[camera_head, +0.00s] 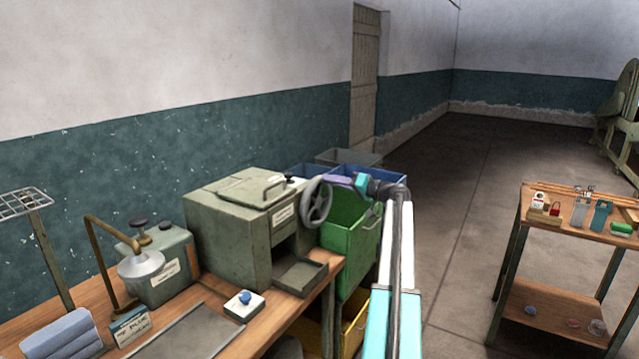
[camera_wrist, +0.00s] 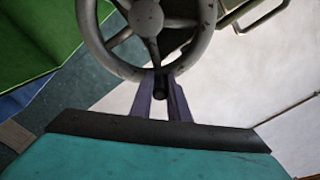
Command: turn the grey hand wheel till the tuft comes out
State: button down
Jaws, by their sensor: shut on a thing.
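The grey hand wheel (camera_head: 317,201) is on the right side of a green-grey metal box machine (camera_head: 240,236) on the bench. It also shows in the wrist view (camera_wrist: 148,18), with its hub and spokes at the top. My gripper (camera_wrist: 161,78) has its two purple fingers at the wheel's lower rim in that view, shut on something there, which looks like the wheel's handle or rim. In the head view my gripper (camera_head: 330,180) reaches the wheel from the right. A tray (camera_head: 301,275) juts from the machine's front opening and looks empty. No tuft is visible.
A green bin (camera_head: 352,240) and a blue bin (camera_head: 378,176) stand right of the machine, close to my arm. A lamp (camera_head: 141,262) and a blue-knobbed block (camera_head: 244,304) are on the bench (camera_head: 262,333). A second table (camera_head: 570,240) stands right, with open floor between.

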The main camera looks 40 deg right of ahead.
aim_at(331, 188)
jog(key=shift+w+d+f+b, duration=0.2)
jog(key=shift+d+f+b, duration=0.4)
jog(key=shift+d+b, duration=0.2)
jog(key=shift+w+d+f+b, duration=0.15)
jog(key=shift+d+f+b, duration=0.4)
jog(key=shift+d+b, duration=0.2)
jog(key=shift+w+d+f+b, duration=0.1)
jog(key=shift+d+f+b, duration=0.15)
jog(key=shift+f+b, duration=0.3)
jog(key=shift+w+d+f+b, duration=0.1)
jog(key=shift+d+f+b, duration=0.1)
jog(key=shift+f+b, duration=0.35)
jog(key=shift+d+f, duration=0.4)
jog(key=shift+f, duration=0.1)
jog(key=shift+f, duration=0.1)
